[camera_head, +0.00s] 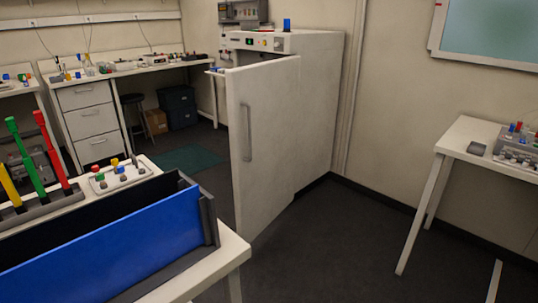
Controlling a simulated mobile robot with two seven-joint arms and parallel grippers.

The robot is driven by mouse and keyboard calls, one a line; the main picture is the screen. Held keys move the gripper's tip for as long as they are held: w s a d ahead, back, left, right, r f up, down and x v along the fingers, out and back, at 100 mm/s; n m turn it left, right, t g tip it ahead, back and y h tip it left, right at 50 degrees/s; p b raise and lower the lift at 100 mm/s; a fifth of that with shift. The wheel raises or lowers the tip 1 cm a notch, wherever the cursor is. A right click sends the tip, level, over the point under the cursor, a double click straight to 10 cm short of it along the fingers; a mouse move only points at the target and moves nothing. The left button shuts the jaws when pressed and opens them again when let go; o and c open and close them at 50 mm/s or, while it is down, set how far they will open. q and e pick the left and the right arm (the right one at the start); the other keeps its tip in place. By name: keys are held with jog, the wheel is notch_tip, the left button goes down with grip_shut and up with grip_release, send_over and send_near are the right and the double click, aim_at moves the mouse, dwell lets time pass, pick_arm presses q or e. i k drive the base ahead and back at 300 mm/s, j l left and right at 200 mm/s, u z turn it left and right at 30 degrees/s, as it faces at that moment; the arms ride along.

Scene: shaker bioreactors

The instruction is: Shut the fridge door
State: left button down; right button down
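The fridge (315,105) is a tall white cabinet against the back wall, with a control panel along its top front. Its door (270,160) stands open, swung out toward me, with a grey vertical handle (246,132) on the face I see. The door hides most of the fridge's opening and its inside. Neither of my grippers is in the view, and nothing touches the door.
A white table (236,253) with a blue-and-black rack (130,235) and coloured tools stands at the front left. Another white table (462,148) is at the right. Dark floor (330,250) between them is clear. A bench with drawers (88,120) is at the back left.

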aim_at(262, 99)
jog(key=i+l+z, duration=0.2)
jog(key=l+z, duration=0.15)
jog(key=l, duration=0.2)
jog(key=i+l+z, duration=0.55)
jog(key=i+l, duration=0.15)
jog(key=i+u, duration=0.25)
jog(key=u, duration=0.15)
jog(key=i+u, duration=0.4)
jog(key=i+l+u, duration=0.15)
jog(key=u, duration=0.3)
jog(key=i+u, duration=0.15)
jog(key=u, duration=0.3)
jog(key=i+l+u, duration=0.15)
jog(key=u, duration=0.25)
jog(key=i+l+u, duration=0.15)
jog(key=u, duration=0.3)
jog(key=i+l+u, duration=0.2)
jog(key=u, duration=0.15)
jog(key=i+l+u, duration=0.15)
jog(key=l+u, duration=0.2)
jog(key=i+l+u, duration=0.1)
jog(key=l+u, duration=0.2)
